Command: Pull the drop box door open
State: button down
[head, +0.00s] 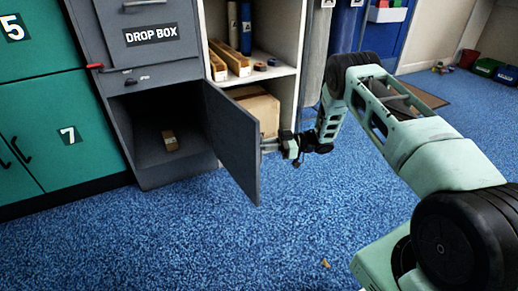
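The grey drop box (155,75) stands at the left of centre in the head view, with a white "DROP BOX" label. Its lower door (232,140) is swung wide open, hinged on its right side and jutting out over the carpet. The dark compartment (140,118) behind it is exposed, with a small brown carton (170,140) on its floor. My gripper (268,146) is at the right of the door's free part, close to its outer face. The fingers are small and partly hidden by the door, so I cannot tell whether they hold its handle.
A white shelf unit (285,70) behind the door holds long cartons (230,60) and a large cardboard box (258,108). Blue carpet (200,245) in front is mostly clear.

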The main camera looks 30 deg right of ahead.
jog(key=shift+w+a+r, duration=0.1)
jog(key=shift+w+r, duration=0.3)
jog(key=shift+w, duration=0.2)
jog(key=c, duration=1.5)
grip_release()
jog(key=shift+f, duration=0.15)
jog(key=shift+s, duration=0.1)
jog(key=p+v, duration=0.4)
jog(key=v, duration=1.3)
jog(key=shift+s, duration=0.1)
